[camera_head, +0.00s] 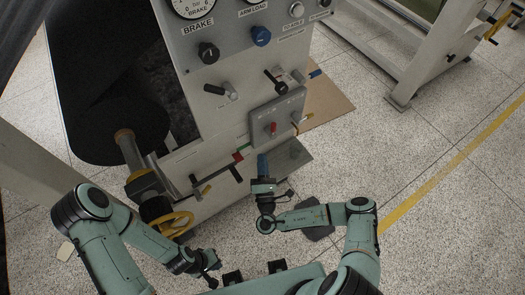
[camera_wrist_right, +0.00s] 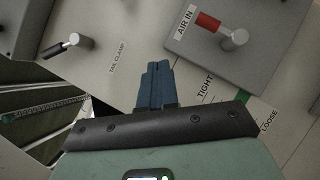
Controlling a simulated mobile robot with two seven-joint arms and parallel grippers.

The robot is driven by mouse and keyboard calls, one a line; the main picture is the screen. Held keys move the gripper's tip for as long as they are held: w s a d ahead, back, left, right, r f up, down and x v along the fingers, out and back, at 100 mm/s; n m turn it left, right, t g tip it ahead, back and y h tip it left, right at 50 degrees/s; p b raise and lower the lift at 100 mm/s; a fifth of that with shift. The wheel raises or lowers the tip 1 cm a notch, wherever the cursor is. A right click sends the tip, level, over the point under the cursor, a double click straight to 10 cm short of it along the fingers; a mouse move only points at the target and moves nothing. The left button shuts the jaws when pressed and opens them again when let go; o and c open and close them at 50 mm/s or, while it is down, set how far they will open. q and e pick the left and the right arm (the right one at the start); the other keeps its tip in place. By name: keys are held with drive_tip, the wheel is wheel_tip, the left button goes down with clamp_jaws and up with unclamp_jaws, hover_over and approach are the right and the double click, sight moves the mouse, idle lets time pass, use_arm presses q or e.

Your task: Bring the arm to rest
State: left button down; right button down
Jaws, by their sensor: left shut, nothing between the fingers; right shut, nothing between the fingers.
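My right gripper (camera_head: 262,160) has blue fingers and is held in front of the machine's control panel (camera_head: 228,128), near its lower right part. In the right wrist view its fingers (camera_wrist_right: 155,82) are pressed together with nothing between them. The panel behind them shows a red-tipped AIR IN lever (camera_wrist_right: 220,28) and a black-tipped TAIL CLAMP lever (camera_wrist_right: 68,44). Whether the fingers touch the panel cannot be told. My left gripper (camera_head: 211,266) is low in the head view, shut and empty, below the yellow handwheel; its fingers are small and hard to make out.
The yellow handwheel (camera_head: 170,225) juts out at the machine's lower left. A large black roll (camera_head: 105,85) stands left of the panel. A small grey box with a red lever (camera_head: 276,118) projects from the panel. Open speckled floor (camera_head: 440,225) lies to the right.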

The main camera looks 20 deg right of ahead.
drive_tip(key=shift+s+a, duration=0.1)
drive_tip(key=shift+s, duration=0.35)
